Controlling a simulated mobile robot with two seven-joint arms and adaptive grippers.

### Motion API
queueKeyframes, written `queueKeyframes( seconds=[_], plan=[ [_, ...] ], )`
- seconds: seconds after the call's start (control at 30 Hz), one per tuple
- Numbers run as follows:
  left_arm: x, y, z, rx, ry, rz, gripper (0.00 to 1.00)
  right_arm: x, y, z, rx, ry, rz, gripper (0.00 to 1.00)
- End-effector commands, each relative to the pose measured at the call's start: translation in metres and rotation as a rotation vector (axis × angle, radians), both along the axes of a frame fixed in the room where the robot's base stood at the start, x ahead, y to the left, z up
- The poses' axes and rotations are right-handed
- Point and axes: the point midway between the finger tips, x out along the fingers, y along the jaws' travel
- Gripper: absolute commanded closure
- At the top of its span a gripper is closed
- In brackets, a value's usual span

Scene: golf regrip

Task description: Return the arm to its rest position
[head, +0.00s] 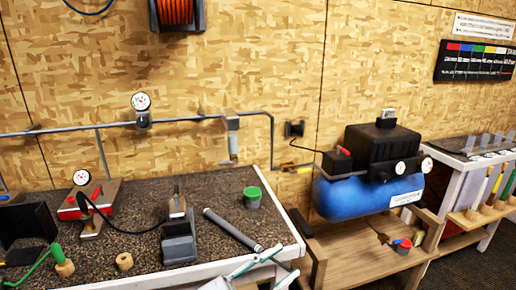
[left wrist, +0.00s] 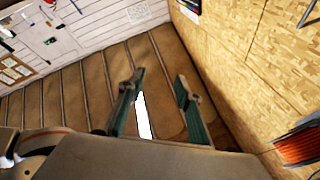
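My left gripper (head: 284,264) shows at the bottom middle of the head view, pale with green-edged fingers, over the bench's front edge. In the left wrist view its two green-padded fingers (left wrist: 159,82) stand apart with nothing between them. Its fingers point away from the bench, toward brown planks and the walls. My right gripper is in neither view. A grey rod-like grip (head: 232,230) lies slanted on the bench, close to my left gripper in the picture; I cannot tell whether they touch.
The speckled bench (head: 140,258) holds a dark clamp stand (head: 179,243), a green-topped cup (head: 252,197) and a gauge device (head: 85,205). A blue compressor (head: 355,195) stands on a wooden stand at right. An orange hose reel (head: 175,12) hangs on the wall; it also shows in the left wrist view (left wrist: 300,147).

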Motion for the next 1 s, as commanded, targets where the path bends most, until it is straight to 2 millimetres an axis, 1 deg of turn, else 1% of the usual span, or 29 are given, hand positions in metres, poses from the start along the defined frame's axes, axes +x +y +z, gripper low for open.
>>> queueKeyframes(
  seconds=[0.03,0.07,0.13,0.17,0.2,0.27,0.3,0.37,0.4,0.43,0.5,0.57,0.6,0.7,0.8,0.9,1.0],
  plan=[
    [0.005,0.012,-0.016,-0.018,0.064,0.077,0.66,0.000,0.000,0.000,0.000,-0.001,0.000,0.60],
    [0.009,0.021,-0.027,-0.023,0.100,0.126,0.66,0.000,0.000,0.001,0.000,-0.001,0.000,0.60],
    [0.016,0.043,-0.053,-0.024,0.187,0.237,0.66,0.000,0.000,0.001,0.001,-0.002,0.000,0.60],
    [0.018,0.053,-0.066,-0.021,0.227,0.284,0.66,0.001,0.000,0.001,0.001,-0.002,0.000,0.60],
    [0.018,0.068,-0.086,-0.012,0.280,0.344,0.66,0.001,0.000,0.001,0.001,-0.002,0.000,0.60],
    [0.016,0.090,-0.116,0.007,0.366,0.432,0.66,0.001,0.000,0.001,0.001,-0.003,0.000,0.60],
    [0.012,0.106,-0.138,0.026,0.425,0.488,0.66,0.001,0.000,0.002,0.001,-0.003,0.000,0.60],
    [0.001,0.128,-0.171,0.058,0.515,0.564,0.66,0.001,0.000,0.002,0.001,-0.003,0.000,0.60],
    [-0.008,0.143,-0.193,0.084,0.573,0.610,0.66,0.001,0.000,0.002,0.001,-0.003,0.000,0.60],
    [-0.017,0.154,-0.209,0.104,0.615,0.641,0.66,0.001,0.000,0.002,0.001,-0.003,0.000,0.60],
    [-0.039,0.177,-0.244,0.152,0.711,0.705,0.66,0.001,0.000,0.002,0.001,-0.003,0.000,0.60],
    [-0.059,0.195,-0.270,0.195,0.786,0.749,0.66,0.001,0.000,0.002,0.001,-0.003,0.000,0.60],
    [-0.073,0.206,-0.285,0.220,0.832,0.774,0.66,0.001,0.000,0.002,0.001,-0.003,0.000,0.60],
    [-0.103,0.227,-0.314,0.277,0.923,0.816,0.66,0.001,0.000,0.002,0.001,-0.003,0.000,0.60],
    [-0.124,0.239,-0.332,0.315,0.980,0.839,0.66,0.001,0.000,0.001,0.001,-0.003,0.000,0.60],
    [-0.135,0.245,-0.340,0.333,1.010,0.850,0.66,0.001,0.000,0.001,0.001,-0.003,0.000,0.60],
    [-0.138,0.247,-0.342,0.340,1.015,0.852,0.66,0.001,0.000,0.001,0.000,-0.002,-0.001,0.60]
  ],
)
